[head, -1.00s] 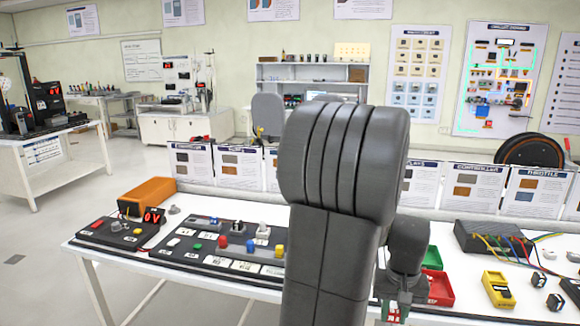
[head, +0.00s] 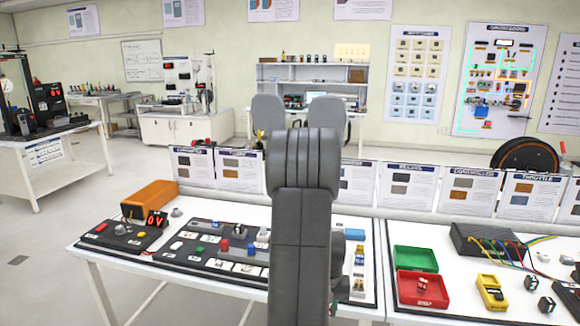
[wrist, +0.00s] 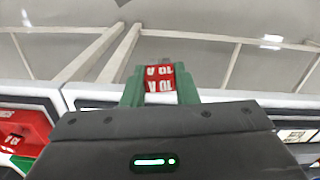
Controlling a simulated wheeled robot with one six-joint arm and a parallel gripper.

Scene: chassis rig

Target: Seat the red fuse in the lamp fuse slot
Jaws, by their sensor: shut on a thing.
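The red fuse (wrist: 159,82), marked 10 A, is held between the green fingers of my gripper (wrist: 160,72) in the wrist view. My gripper is shut on it, over pale floor and the white table frame. In the head view my arm hides most of the gripper and the fuse. The dark fuse panel (head: 182,257) lies on the left table, with red, blue, green and yellow pieces and white labels. My arm covers its right part. I cannot tell which slot is the lamp's.
A red tray (head: 408,298) with a small red piece in it and a green tray (head: 415,254) stand on the right table. A yellow meter (head: 492,294) and a black controller box (head: 483,240) are farther right. An orange box (head: 150,195) stands at the left.

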